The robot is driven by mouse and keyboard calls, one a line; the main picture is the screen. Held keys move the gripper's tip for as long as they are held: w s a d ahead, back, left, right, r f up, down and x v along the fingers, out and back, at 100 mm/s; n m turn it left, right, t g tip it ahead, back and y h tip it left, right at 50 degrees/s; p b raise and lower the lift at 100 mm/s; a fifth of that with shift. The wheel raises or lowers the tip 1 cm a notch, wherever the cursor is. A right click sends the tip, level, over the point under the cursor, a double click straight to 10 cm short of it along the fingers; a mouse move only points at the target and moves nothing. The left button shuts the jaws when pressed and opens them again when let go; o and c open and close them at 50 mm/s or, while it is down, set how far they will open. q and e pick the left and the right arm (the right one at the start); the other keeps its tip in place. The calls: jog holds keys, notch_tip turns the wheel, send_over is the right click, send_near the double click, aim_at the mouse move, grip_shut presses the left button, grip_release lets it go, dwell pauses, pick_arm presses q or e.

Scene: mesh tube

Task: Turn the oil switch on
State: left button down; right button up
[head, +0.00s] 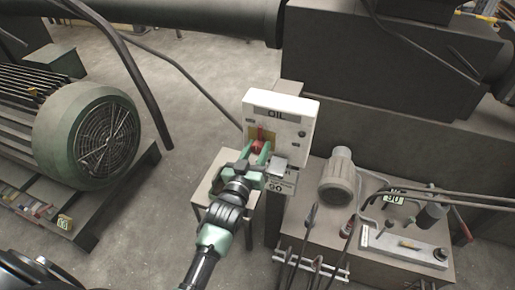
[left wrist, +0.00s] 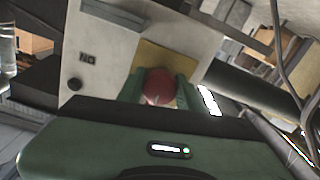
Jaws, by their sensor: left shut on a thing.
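A red switch handle (left wrist: 158,87) stands out in front of the yellow plate. My left gripper (head: 259,150) is at the box's front, its green fingers shut on the red handle from both sides. The fingers hide part of the handle. My right gripper is not in view.
A small pale table (head: 207,190) stands under my left arm. A green motor (head: 88,135) sits on a pallet at the left. At the right, a grey machine block (head: 390,255) carries a cylinder, hoses and levers.

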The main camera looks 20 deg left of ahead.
pick_arm(q)
jog(key=m+p, duration=0.1)
jog(key=m, duration=0.7)
jog(key=shift+a, duration=0.1)
jog(key=m, duration=0.9)
jog(key=shift+r+m, duration=0.1)
jog(key=shift+m, duration=0.3)
dwell(0.4)
jog(key=c, duration=0.9)
grip_release()
jog(key=shift+c, duration=0.2)
jog(key=shift+s, duration=0.1)
